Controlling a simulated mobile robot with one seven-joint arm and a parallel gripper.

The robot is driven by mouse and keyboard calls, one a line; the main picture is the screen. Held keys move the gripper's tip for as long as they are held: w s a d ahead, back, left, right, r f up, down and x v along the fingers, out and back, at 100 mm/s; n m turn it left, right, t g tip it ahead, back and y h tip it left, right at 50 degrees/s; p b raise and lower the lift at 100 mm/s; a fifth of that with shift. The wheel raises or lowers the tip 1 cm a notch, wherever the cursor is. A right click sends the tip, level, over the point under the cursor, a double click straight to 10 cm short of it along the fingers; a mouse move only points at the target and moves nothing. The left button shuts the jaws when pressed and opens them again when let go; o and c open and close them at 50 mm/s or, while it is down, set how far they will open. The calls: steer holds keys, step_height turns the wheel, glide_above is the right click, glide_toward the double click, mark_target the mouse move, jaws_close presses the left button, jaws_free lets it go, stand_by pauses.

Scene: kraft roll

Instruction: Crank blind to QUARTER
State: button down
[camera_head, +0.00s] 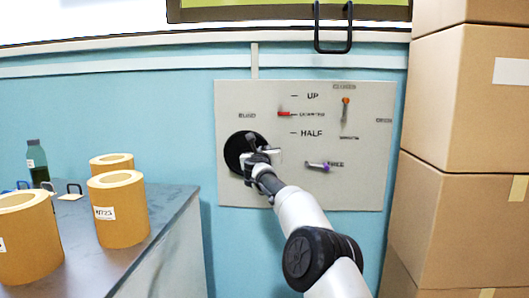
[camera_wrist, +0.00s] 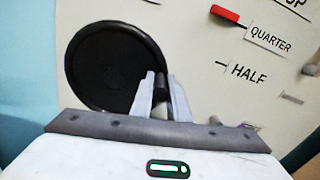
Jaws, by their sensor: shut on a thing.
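A pale panel (camera_head: 230,190) on the blue wall carries a round black crank disc (camera_head: 236,146) under a label that seems to read BLIND. My gripper (camera_head: 256,152) is at the right part of this disc. In the wrist view its fingers (camera_wrist: 162,95) are shut on the dark crank knob (camera_wrist: 161,86) at the disc's lower right. A red pointer (camera_head: 284,113) sits left of the QUARTER label (camera_head: 312,114), level with it, below UP and above HALF. The pointer (camera_wrist: 226,15) also shows beside QUARTER in the wrist view. My gripper hides part of the disc.
Stacked cardboard boxes (camera_head: 455,220) stand close on the right. A grey counter (camera_head: 165,225) with kraft rolls (camera_head: 118,208) and a green bottle (camera_head: 37,160) is on the left.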

steer(key=shift+d, duration=0.15)
steer(key=c, duration=1.7)
jaws_free()
steer(key=shift+s+a+b, duration=0.2)
steer(key=shift+s+b, duration=0.2)
steer(key=shift+s, duration=0.1)
steer(key=s+b, duration=0.1)
steer(key=s, duration=1.5)
steer(key=shift+s+b, duration=0.25)
steer(key=shift+b, duration=0.15)
steer(key=shift+r, duration=0.1)
